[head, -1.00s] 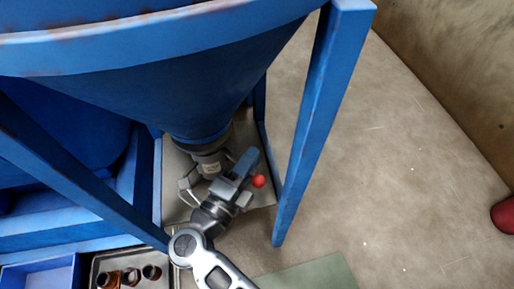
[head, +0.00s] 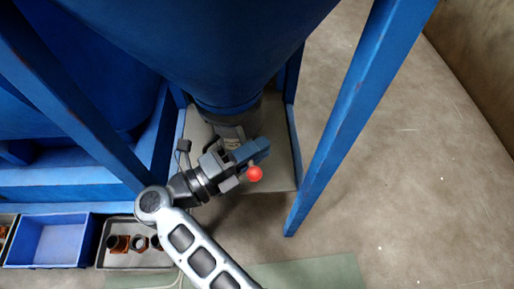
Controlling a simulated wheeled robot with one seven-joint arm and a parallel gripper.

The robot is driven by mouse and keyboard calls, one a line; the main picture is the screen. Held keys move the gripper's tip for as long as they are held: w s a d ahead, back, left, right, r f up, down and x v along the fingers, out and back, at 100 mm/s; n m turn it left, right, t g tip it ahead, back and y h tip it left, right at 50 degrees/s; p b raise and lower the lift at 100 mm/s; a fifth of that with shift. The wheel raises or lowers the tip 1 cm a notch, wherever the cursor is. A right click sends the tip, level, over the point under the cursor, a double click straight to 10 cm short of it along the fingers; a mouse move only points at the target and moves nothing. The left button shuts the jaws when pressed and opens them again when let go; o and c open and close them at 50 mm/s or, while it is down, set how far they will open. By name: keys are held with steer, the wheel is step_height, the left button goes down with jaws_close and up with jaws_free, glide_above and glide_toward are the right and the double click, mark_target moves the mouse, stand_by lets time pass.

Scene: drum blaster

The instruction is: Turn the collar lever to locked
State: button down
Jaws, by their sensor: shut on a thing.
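The blue hopper cone (head: 215,55) narrows to a dark grey collar (head: 240,122) at its bottom outlet. The collar lever's red ball knob (head: 254,174) shows in front of the collar, slightly to its right. My gripper (head: 246,157) is beside the knob, its jaws shut on the lever. My gripper and wrist hide most of the lever's arm and part of the collar. I cannot read any locked or unlocked mark.
A blue frame leg (head: 355,125) stands close on the right, and a diagonal blue brace (head: 75,95) crosses at left. A blue bin (head: 48,243) and a grey tray (head: 135,258) with several brown fittings lie at lower left. Open floor (head: 420,200) is at right.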

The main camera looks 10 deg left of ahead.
steer(key=c, duration=1.1)
jaws_free()
steer(key=shift+d, duration=0.1)
